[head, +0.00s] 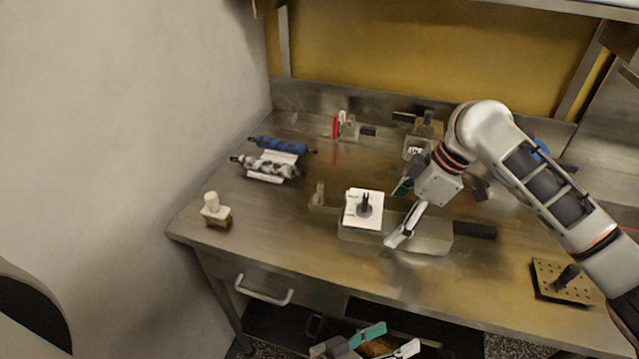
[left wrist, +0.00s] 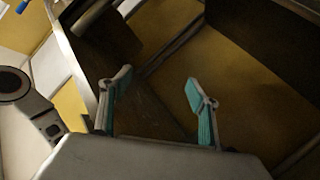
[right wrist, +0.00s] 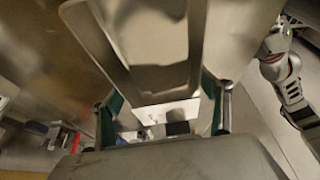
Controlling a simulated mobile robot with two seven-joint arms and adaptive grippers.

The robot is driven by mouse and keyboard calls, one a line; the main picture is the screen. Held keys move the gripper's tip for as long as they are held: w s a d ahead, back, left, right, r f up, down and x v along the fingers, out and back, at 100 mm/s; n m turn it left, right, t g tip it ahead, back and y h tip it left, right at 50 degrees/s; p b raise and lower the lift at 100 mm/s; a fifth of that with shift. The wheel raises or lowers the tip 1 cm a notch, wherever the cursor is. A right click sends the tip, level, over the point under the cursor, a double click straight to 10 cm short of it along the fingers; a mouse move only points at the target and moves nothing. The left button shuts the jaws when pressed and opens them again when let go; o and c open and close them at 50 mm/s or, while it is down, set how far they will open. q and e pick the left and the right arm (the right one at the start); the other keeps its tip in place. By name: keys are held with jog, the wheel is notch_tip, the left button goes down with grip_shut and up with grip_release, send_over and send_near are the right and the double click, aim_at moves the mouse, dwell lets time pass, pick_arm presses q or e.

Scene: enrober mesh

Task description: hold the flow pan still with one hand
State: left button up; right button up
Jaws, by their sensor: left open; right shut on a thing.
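The flow pan (head: 433,243) is a shallow metal pan with a dark handle (head: 475,230) to the right, lying near the front middle of the bench. My right gripper (head: 403,210) reaches down over it and is shut on it. In the right wrist view the pan's metal (right wrist: 155,80) fills the space between the teal-padded fingers (right wrist: 165,118); the exact contact is partly hidden. My left gripper (head: 376,343) is open and empty, low in front of the bench edge. Its two teal fingers (left wrist: 160,105) stand apart in the left wrist view.
A white square with a black knob (head: 363,207) is at the pan's left end. Blue and grey rollers (head: 275,158) lie at the back left, a white-topped block (head: 215,210) at the front left. A perforated plate (head: 556,282) lies front right. A drawer handle (head: 264,291) juts below the bench.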

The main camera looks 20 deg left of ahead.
pick_arm(q)
jog(key=s+d+r+m+g+h, duration=0.35)
jog(key=d+r, duration=0.25)
jog(key=r, duration=0.2)
jog(key=s+d+r+m+g+h, duration=0.2)
jog(key=d+r+g+h, duration=0.1)
jog(key=d+r+h, duration=0.4)
jog(key=s+a+r+m+g+h, duration=0.1)
jog(key=s+a+r+m+g, duration=0.15)
jog(key=r+m+g, duration=0.5)
jog(key=s+a+r+m+g+h, duration=0.2)
jog(key=a+r+m+g, duration=0.15)
jog(key=r+m, duration=0.7)
jog(key=m+t+y, duration=0.7)
jog(key=m+y, duration=1.7)
jog(key=m, duration=0.4)
send_near(319, 189)
jog(key=shift+g, duration=0.25)
notch_tip(319, 189, down, 9)
jog(key=shift+w+r, duration=0.15)
